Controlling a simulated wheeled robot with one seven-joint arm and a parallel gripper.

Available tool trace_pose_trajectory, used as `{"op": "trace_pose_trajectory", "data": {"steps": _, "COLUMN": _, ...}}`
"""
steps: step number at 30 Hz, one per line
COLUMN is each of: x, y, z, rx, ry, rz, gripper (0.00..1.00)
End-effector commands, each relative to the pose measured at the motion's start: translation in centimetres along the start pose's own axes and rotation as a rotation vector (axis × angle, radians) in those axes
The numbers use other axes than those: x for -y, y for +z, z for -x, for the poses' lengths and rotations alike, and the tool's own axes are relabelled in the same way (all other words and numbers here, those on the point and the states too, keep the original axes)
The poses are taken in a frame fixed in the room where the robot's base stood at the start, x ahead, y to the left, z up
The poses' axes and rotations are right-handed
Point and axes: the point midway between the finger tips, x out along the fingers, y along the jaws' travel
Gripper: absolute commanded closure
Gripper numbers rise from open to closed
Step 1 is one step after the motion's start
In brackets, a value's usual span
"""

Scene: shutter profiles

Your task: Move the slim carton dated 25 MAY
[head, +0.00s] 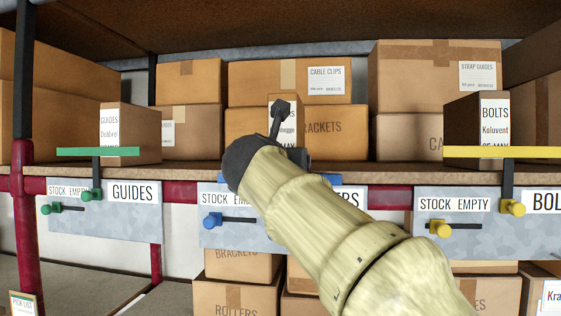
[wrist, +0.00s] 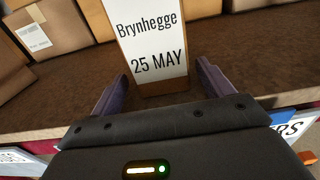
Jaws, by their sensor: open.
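The slim carton with a white label reading Brynhegge, 25 MAY (wrist: 153,45) stands upright on the shelf, straight ahead in the wrist view. In the head view the same carton (head: 295,114) is in the middle, largely hidden behind my gripper (head: 285,128). My gripper is open. In the wrist view its two fingers (wrist: 162,78) point at the carton's lower front, one toward each side. Whether they touch it I cannot tell.
A GUIDES carton (head: 131,135) stands left behind a green bar (head: 98,152). A BOLTS carton (head: 477,125) stands right behind a yellow bar (head: 500,152); its date is partly covered. Larger boxes (head: 290,82) line the back. Blue (head: 212,220) and yellow knobs (head: 440,229) sit on the front panels.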

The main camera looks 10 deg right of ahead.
Motion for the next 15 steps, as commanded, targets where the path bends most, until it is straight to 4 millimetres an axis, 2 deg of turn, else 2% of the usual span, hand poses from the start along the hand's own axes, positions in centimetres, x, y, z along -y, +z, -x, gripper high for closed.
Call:
{"op": "trace_pose_trajectory", "data": {"steps": 4, "x": 0.0, "y": 0.0, "z": 0.3, "rx": 0.001, "ry": 0.000, "rz": -0.001, "gripper": 0.20}}
{"op": "trace_pose_trajectory", "data": {"steps": 8, "x": -0.1, "y": -0.2, "z": 1.6, "rx": 0.003, "ry": 0.003, "rz": -0.001, "gripper": 0.20}}
{"op": "trace_pose_trajectory", "data": {"steps": 15, "x": -0.1, "y": -0.3, "z": 6.0, "rx": 0.004, "ry": 0.005, "rz": -0.002, "gripper": 0.20}}
